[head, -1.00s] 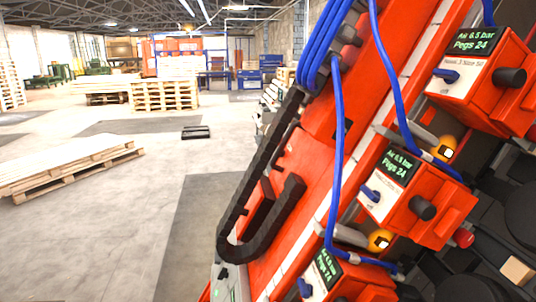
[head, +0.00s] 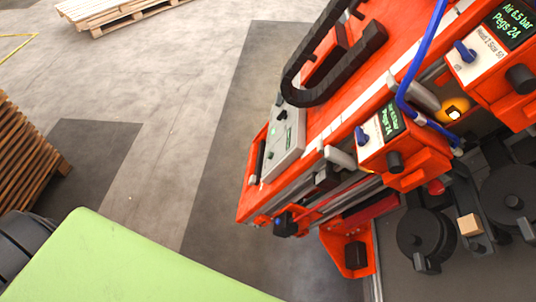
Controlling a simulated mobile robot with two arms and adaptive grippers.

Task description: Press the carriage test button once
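The orange gantry machine (head: 330,125) fills the right half of the head view. A grey control panel (head: 284,145) sits on its left end, with a small screen and several small dark and green controls. The carriage test button cannot be told apart from these at this size. Two orange carriage units with green-lettered displays are in view, one in the middle right (head: 402,150) and one at the upper right (head: 490,65); each has a blue knob and a black knob. Neither of my grippers is in view.
A light green flat surface (head: 130,265) fills the lower left. A stack of wooden boards (head: 25,150) stands at the left edge and a pallet (head: 105,12) lies at the top left. Black round parts (head: 425,232) sit below the carriages. The grey floor between is clear.

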